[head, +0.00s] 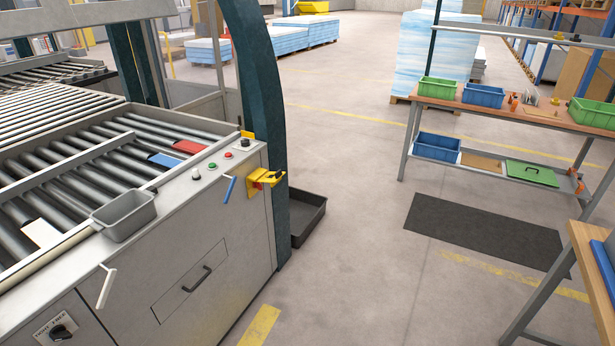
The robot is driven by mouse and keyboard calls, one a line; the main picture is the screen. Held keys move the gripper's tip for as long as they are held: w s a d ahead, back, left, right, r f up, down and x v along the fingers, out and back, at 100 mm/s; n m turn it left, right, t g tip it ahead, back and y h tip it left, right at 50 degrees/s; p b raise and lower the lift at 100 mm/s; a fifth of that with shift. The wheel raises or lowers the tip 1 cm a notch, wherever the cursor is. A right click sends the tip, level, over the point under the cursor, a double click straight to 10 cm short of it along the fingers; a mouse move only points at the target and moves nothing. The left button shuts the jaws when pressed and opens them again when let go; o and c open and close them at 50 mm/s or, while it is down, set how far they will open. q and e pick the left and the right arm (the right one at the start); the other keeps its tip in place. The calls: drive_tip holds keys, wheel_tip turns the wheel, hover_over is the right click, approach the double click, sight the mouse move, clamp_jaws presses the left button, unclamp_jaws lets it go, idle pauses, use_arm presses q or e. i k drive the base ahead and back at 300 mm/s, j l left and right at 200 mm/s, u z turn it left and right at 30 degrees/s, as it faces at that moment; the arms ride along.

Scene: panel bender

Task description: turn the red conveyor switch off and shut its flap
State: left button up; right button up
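A yellow fitting (264,178) sticks out from the right end of the conveyor cabinet's front, just below the top edge. It looks like a switch housing with a flap, and a dark part shows at its right side. Neither of my grippers is in view.
A green button (212,166), a blue lever (229,189), a white lever (105,286) and a black rotary switch (60,331) are on the cabinet. A grey bin (124,214) sits on its edge. A dark tray (308,217) stands on the floor.

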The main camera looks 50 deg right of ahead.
sight(259, 184)
drive_tip(key=z, duration=1.45)
drive_tip(key=i+l+z, duration=0.1)
drive_tip(key=i+l, duration=0.15)
drive_tip(key=i, duration=0.15)
drive_tip(key=i+l+z, duration=0.1)
drive_tip(key=i, duration=0.35)
drive_tip(key=i+l+z, duration=0.1)
drive_tip(key=i+l, duration=0.15)
drive_tip(key=i, duration=0.2)
drive_tip(key=i+l+z, duration=0.1)
drive_tip(key=i, duration=0.3)
